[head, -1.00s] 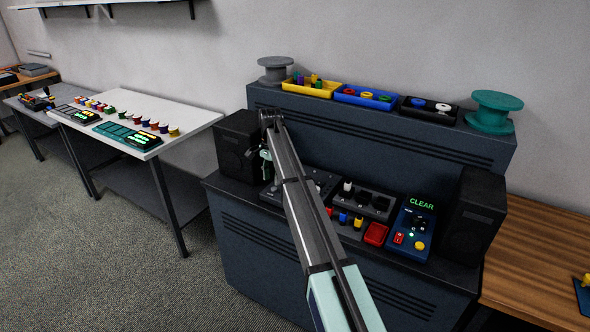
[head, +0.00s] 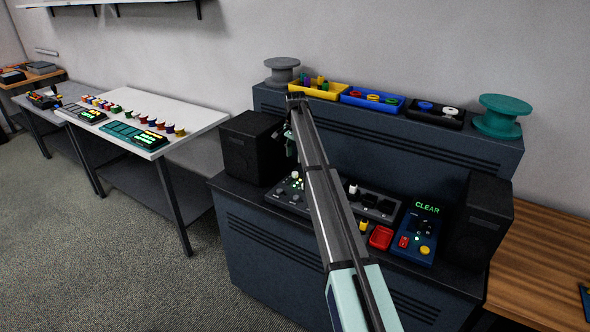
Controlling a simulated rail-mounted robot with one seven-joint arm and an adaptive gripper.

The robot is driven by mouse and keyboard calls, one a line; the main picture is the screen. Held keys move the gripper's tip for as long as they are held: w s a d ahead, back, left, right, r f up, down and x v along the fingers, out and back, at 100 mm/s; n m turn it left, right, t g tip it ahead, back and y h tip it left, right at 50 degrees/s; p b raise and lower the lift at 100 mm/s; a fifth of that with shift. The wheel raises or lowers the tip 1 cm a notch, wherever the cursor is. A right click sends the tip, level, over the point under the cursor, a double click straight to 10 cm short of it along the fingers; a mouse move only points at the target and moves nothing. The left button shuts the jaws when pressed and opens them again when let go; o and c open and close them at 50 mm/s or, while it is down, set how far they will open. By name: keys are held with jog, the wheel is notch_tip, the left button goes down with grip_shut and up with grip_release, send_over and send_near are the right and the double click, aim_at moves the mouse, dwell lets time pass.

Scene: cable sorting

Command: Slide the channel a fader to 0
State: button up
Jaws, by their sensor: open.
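A dark control panel (head: 283,197) with a pale knob and small green lights lies on the console's left part, partly covered by my arm. Right of the arm, a grey panel (head: 378,216) carries a white cap (head: 353,189) and dark caps. No labels are legible, so I cannot tell which control is the channel A fader. My gripper (head: 291,153) hangs from the arm's far end, above and behind the left panel. It is open, small in view and partly hidden by the arm, and I see nothing held in it.
Black speakers (head: 250,147) and (head: 480,222) flank the console. A red tray (head: 381,238) and a blue box (head: 418,235) reading CLEAR stand at right. Yellow (head: 320,91), blue (head: 372,99) and black (head: 435,113) bins sit on the raised shelf between grey and teal spools.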

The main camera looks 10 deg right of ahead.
aim_at(295, 173)
notch_tip(295, 173, down, 8)
jog(key=shift+f+p, duration=0.1)
jog(key=shift+p, duration=0.8)
grip_shut()
jog(key=shift+s, duration=0.1)
